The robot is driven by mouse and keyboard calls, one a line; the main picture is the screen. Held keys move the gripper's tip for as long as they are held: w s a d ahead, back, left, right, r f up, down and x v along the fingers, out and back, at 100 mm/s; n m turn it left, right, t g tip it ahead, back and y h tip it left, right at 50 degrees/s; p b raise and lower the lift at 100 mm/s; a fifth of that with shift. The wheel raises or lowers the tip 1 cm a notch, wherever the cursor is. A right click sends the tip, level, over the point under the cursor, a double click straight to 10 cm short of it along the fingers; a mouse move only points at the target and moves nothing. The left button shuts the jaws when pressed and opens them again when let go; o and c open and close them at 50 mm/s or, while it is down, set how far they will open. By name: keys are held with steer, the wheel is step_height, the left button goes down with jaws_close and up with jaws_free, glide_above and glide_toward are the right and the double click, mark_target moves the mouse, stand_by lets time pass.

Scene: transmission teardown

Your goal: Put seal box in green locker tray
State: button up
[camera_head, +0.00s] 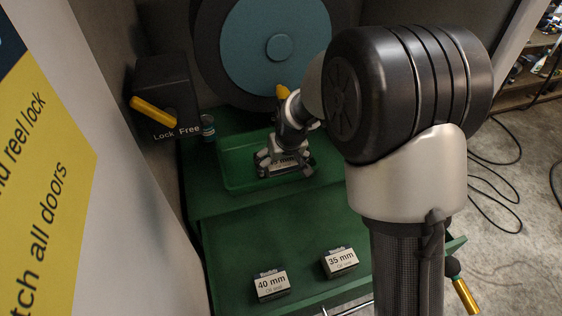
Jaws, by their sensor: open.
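A small white seal box (286,167) with a dark top sits in the green locker tray (229,172) at the back; only "mm" of its label can be read. My gripper (285,171) is over this box with its fingers open, one on each side of it. The gripper hides much of the box, and I cannot tell whether the fingers touch it. A 40 mm seal box (271,285) and a 35 mm seal box (341,262) stand on the lower green surface in front, apart from my gripper.
A black lock box with a yellow handle (154,111) is left of the tray. A small can (208,127) stands at the tray's back left. A large blue-faced reel (277,47) is behind. The lower green surface (270,235) is mostly clear. Cables lie on the floor at right.

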steer(key=v, duration=1.2)
steer(key=s+d+r+m, duration=0.1)
steer(key=s+d+r, duration=0.2)
steer(key=s, duration=0.4)
steer(key=s+d+r+m, duration=0.1)
steer(key=s+d+r, duration=0.3)
steer(key=s, duration=0.4)
steer(key=s+d+f+m+h, duration=0.1)
steer(key=s+d, duration=0.2)
steer(key=s, duration=1)
steer(key=shift+s+d+f+b, duration=0.25)
steer(key=shift+f+b, duration=0.1)
steer(key=shift+b, duration=0.1)
